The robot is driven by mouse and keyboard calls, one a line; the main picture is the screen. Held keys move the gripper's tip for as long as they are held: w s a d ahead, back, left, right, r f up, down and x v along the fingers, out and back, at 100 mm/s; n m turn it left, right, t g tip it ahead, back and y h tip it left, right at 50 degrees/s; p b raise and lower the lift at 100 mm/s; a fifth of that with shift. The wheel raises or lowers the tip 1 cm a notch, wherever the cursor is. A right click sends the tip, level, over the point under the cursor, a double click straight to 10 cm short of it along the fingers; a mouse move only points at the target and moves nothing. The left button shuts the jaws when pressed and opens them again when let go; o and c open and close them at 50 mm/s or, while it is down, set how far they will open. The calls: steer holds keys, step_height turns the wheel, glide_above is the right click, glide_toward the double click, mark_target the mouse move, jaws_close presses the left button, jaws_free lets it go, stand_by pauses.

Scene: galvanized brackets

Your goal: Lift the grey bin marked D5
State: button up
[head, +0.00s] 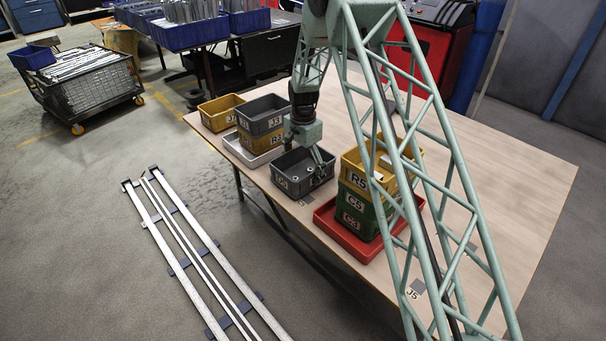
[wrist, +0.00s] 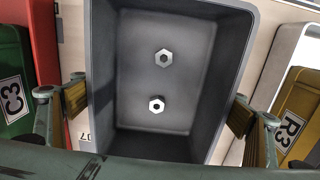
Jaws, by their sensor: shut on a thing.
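The grey bin (head: 297,188) stands on the table between the two groups of stacked bins. Its front label looks like D5, small in the head view. In the wrist view the bin (wrist: 190,128) is seen from above, open, with two hex nuts (wrist: 163,58) on its floor. In the head view my gripper (head: 305,160) comes down over the bin from above. I cannot tell whether the bin's underside touches the table.
Right of the bin, a red tray (head: 331,222) holds stacked green bins and a yellow bin (head: 352,180) marked R5.

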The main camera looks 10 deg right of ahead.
mark_target(303, 176)
steer(key=shift+r, duration=0.1)
step_height(303, 176, up, 10)
steer(key=p, duration=0.2)
stand_by(0.7)
stand_by(0.5)
